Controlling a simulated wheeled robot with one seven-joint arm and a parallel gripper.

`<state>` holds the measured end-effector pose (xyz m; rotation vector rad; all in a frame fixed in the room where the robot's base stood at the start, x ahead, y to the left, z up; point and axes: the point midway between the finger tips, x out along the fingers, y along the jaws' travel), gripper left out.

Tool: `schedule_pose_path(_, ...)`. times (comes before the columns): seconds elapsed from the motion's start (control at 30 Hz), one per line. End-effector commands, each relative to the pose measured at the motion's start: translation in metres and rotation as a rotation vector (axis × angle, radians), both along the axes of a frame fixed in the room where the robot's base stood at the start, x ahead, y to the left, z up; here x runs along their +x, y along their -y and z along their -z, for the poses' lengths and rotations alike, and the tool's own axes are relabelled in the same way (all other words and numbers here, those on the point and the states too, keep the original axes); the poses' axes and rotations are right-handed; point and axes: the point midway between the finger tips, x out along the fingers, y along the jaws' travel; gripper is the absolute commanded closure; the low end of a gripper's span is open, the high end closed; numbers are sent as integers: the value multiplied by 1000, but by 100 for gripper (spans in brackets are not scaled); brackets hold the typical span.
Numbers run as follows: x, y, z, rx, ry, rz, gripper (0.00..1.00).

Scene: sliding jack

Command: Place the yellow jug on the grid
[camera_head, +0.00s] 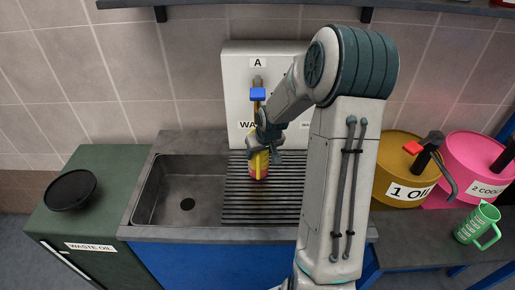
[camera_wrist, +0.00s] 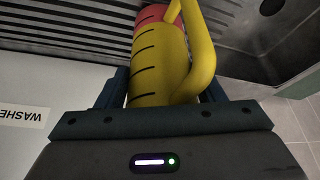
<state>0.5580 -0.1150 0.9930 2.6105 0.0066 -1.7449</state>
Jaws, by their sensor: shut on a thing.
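The yellow jug (camera_head: 258,166) is upright over the ribbed metal grid (camera_head: 285,205) beside the sink, below a blue-handled tap. In the wrist view the jug (camera_wrist: 157,70) has black level marks, a curved yellow handle on the right and a red part at its far end. My gripper (camera_head: 265,146) is shut on the jug, with a dark finger on each side of it in the wrist view. The jug's base is at or just above the grid; I cannot tell whether it touches. My gripper partly covers the jug in the head view.
The sink basin (camera_head: 183,190) is left of the grid. A green cabinet marked WASTE OIL (camera_head: 95,225) holds a black round funnel or lid (camera_head: 70,190). On the right stand an oil drum (camera_head: 395,165), a pink coolant drum (camera_head: 470,160) and a green jug (camera_head: 477,225).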

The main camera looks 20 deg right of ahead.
Motion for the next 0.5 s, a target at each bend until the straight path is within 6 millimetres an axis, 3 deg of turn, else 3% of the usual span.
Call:
schedule_pose_path(0.4,-1,8,10,-1,1,14,74)
schedule_pose_path(0.43,-1,7,9,0,0,14,30)
schedule_pose_path(0.5,-1,7,9,0,-1,12,16)
